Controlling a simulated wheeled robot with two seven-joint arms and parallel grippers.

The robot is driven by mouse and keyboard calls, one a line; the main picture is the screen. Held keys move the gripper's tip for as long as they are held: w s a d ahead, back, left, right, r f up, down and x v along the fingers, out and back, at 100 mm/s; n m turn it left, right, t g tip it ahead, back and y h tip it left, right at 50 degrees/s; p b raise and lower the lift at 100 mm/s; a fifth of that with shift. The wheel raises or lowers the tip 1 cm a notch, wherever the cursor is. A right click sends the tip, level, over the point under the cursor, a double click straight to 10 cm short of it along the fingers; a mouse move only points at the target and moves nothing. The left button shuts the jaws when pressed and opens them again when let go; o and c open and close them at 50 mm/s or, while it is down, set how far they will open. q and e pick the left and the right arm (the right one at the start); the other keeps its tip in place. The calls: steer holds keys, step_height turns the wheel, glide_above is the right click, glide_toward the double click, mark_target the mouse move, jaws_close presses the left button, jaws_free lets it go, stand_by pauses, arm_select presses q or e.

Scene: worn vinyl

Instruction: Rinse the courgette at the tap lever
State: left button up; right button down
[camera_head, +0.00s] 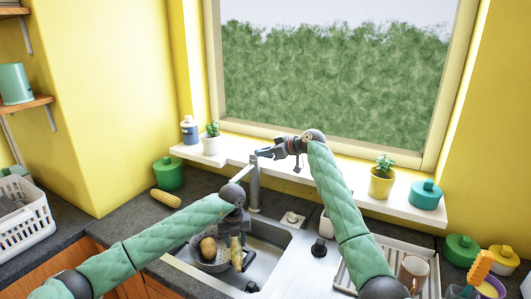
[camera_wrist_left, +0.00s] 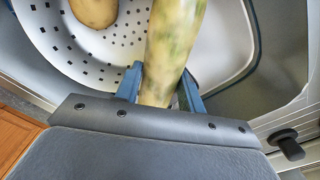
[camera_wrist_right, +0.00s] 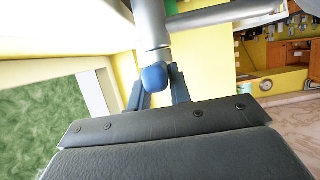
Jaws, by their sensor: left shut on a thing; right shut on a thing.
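The courgette (camera_head: 236,252), a mottled yellow-green length, is held pointing down over the sink (camera_head: 262,262). My left gripper (camera_head: 238,235) is shut on its upper end; the left wrist view shows the courgette (camera_wrist_left: 173,50) between the two blue fingers (camera_wrist_left: 160,90). The grey tap (camera_head: 254,185) stands behind the sink, close to the held courgette. My right gripper (camera_head: 268,152) is at the tap's top. In the right wrist view its fingers are shut around the blue-ended tap lever (camera_wrist_right: 154,77). I cannot make out any water stream.
A perforated colander (camera_head: 197,262) holding a potato-like item (camera_head: 208,248) sits in the sink beside the courgette. A corn cob (camera_head: 166,198) lies on the left counter. A drying rack (camera_head: 425,272) with a mug (camera_head: 412,270) is on the right. Potted plants line the sill (camera_head: 235,154).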

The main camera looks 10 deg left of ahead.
steer(key=shift+w+d, duration=0.1)
steer(key=shift+w, duration=0.05)
steer(key=shift+w+d+n+g+y, duration=0.1)
steer(key=shift+w+n+g+y, duration=0.15)
steer(key=shift+n+g, duration=0.6)
steer(key=shift+w+n+g+y, duration=0.15)
steer(key=shift+w+n+g, duration=0.2)
steer(key=shift+n+g, duration=0.5)
steer(key=c, duration=1.3)
jaws_free()
steer(key=v, duration=1.2)
steer(key=shift+w+d, duration=0.1)
steer(key=shift+w, duration=0.1)
